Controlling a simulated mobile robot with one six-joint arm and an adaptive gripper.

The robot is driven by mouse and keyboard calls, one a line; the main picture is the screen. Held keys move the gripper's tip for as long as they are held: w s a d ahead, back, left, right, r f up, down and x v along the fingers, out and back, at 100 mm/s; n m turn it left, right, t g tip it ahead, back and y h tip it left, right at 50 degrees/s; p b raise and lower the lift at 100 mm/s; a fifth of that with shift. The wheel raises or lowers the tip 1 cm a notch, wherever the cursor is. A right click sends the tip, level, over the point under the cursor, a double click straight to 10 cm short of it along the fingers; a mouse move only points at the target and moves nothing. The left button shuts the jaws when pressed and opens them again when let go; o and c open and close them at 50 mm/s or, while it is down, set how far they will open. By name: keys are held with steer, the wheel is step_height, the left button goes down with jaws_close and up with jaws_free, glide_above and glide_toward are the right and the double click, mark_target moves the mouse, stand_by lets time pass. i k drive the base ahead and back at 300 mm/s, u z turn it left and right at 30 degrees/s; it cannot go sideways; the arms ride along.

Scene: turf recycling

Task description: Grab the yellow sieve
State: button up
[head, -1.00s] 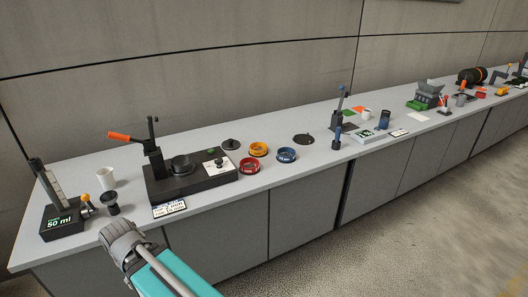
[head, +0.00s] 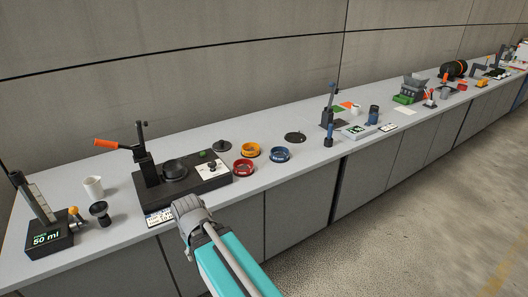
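The yellow sieve (head: 250,150) is a small round ring lying on the grey counter, behind the red sieve (head: 243,169) and to the left of the blue sieve (head: 280,154). My arm, teal with a grey end, reaches in from the bottom of the head view. The visible end of my arm is at the counter's front edge, below and left of the sieves and apart from them. I cannot make out my gripper's fingers.
A black press (head: 177,172) with an orange handle stands left of the sieves. A dark disc (head: 222,146) lies behind them, and a dark round plate (head: 295,138) lies to the right. A white cup (head: 93,187) and a 50 ml device (head: 45,236) stand at left. Counter between blue sieve and scale (head: 358,131) is mostly clear.

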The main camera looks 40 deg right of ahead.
mark_target(250, 150)
steer(key=z, duration=0.95)
steer(key=k, duration=0.6)
steer(key=z, duration=0.2)
steer(key=i, duration=0.45)
steer(key=z, duration=0.8)
steer(key=i, duration=1.15)
